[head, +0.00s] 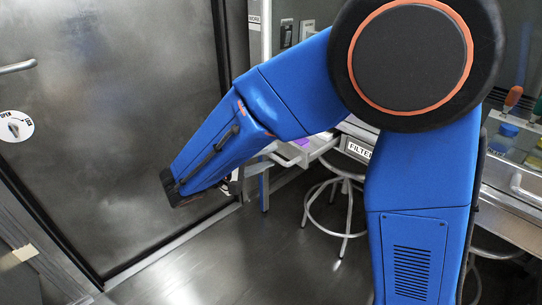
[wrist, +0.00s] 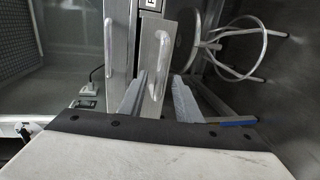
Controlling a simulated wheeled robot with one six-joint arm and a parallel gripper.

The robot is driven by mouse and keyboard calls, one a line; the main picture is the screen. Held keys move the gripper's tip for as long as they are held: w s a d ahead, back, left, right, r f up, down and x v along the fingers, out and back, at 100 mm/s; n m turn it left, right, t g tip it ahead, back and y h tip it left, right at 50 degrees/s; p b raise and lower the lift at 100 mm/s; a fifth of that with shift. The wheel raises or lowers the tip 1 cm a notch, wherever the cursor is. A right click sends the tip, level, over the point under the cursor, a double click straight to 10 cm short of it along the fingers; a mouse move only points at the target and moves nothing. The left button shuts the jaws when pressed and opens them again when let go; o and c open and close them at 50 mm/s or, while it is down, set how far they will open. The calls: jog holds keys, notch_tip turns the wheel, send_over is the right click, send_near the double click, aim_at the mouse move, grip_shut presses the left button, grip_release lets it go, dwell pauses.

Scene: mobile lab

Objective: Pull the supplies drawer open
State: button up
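In the wrist view, a grey drawer front (wrist: 172,35) with a pale bar handle (wrist: 161,52) is straight ahead; no label that I can read shows on it. My gripper (wrist: 160,76) is open, with one finger on each side of the handle's near end. I cannot tell whether the fingers touch the handle. In the head view, a drawer (head: 283,152) appears to stand out from the bench front, with something purple (head: 302,142) at its top. My arm hides most of the gripper there.
A front labelled "FILTER…" (head: 358,149) is to the right, partly behind my arm. A round stool (head: 335,208) stands under the bench; its metal rings also show in the wrist view (wrist: 235,72). A large metal door (head: 110,120) is at left. Floor between is clear.

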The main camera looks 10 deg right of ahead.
jog(key=v, duration=1.5)
jog(key=d+m+g+y, duration=0.25)
jog(key=d+g, duration=0.35)
jog(key=d, duration=1.4)
jog(key=s+d+f+m+t+y, duration=0.1)
jog(key=s+d+f+m+y, duration=0.2)
jog(key=s+d+y, duration=0.7)
jog(key=s+d+m, duration=0.1)
jog(key=s+d, duration=0.3)
jog(key=s, duration=0.1)
jog(key=shift+d+f+m+t, duration=0.2)
jog(key=shift+m+t, duration=0.1)
jog(key=shift+m, duration=0.05)
